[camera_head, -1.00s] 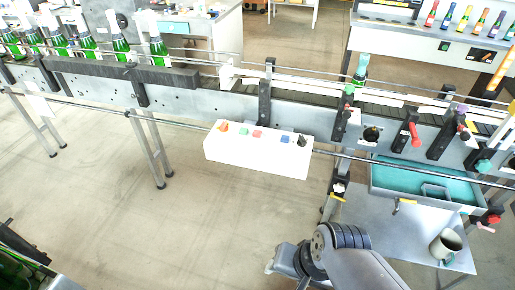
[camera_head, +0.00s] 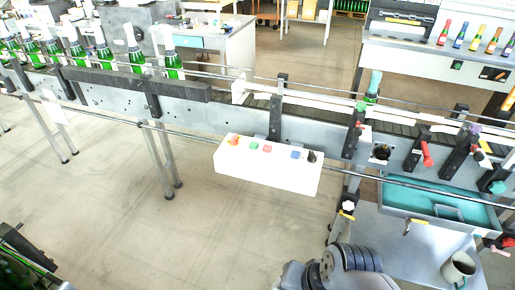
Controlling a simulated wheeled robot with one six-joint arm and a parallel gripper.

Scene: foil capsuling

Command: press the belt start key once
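A white control box (camera_head: 262,172) hangs on the front of the conveyor (camera_head: 225,120), near the middle of the view. Along its top sit a red-orange knob with yellow (camera_head: 234,140), a green key (camera_head: 253,146), a red key (camera_head: 267,149), a blue key (camera_head: 295,155) and a black knob (camera_head: 311,157). No lettering can be read, so I cannot tell from a label which one starts the belt. Part of my arm shows at the bottom centre, below the box and apart from it. My gripper is not in view.
Green bottles (camera_head: 172,64) stand in a row on the belt at left; another bottle (camera_head: 372,86) stands farther right. A rail (camera_head: 190,134) runs along the conveyor front. A teal tray (camera_head: 440,205) and a mug (camera_head: 458,268) are at right. Floor before the box is clear.

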